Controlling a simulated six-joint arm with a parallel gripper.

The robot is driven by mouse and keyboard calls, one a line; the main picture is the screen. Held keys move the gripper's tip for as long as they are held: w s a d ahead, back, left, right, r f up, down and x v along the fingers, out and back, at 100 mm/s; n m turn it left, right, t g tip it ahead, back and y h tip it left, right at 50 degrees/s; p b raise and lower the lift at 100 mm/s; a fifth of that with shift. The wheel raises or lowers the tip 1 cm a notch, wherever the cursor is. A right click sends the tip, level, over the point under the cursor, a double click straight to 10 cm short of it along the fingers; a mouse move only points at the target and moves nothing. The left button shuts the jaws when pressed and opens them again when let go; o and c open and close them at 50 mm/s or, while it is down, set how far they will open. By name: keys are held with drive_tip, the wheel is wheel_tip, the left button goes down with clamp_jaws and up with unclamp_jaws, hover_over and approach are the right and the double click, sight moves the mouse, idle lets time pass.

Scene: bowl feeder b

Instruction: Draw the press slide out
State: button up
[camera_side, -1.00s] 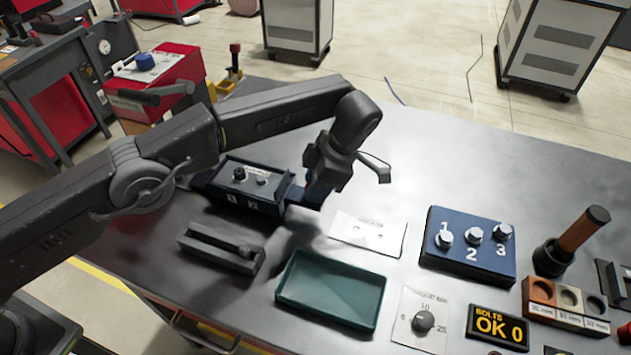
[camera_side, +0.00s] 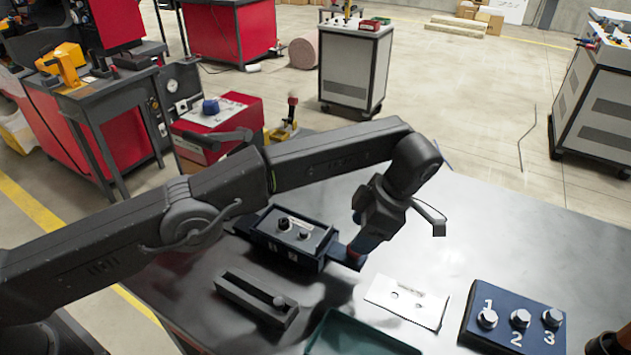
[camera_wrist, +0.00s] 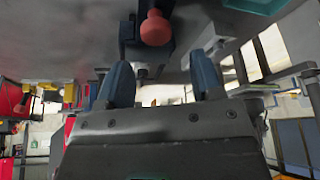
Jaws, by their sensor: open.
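The press is a dark blue box (camera_side: 268,240) with two dark knobs on its grey top and the numerals 1 and 2 on its front. A dark blue slide (camera_side: 343,256) sticks out of its right end. In the wrist view, a round red knob (camera_wrist: 155,28) sits on a dark part beyond my gripper (camera_wrist: 161,78). My blue fingers are apart with nothing between them. The side view does not show whether they touch the slide.
Bare bench shows behind the card.

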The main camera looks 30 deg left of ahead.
drive_tip(key=a+r, duration=0.6)
drive_tip(key=a, duration=0.5)
drive_tip(key=shift+w+a+r, duration=0.3)
drive_tip(key=shift+w, duration=0.15)
drive_tip(key=s+a+r+m+t+h, duration=0.3)
drive_tip(key=s+a+r+m+t, duration=0.1)
drive_tip(key=s+a+r+m, duration=0.9)
drive_tip(key=s+a+f+m+t, duration=0.1)
drive_tip(key=s+a+f+m, duration=0.1)
drive_tip(key=s+m, duration=0.2)
drive_tip(key=s+a+f+m+t+h, duration=0.1)
drive_tip(key=s+m, duration=0.4)
drive_tip(key=s, duration=0.5)
drive_tip(key=shift+s+a+f+t, duration=0.4)
drive_tip(key=shift+a+f+t, duration=0.2)
drive_tip(key=shift+a, duration=0.15)
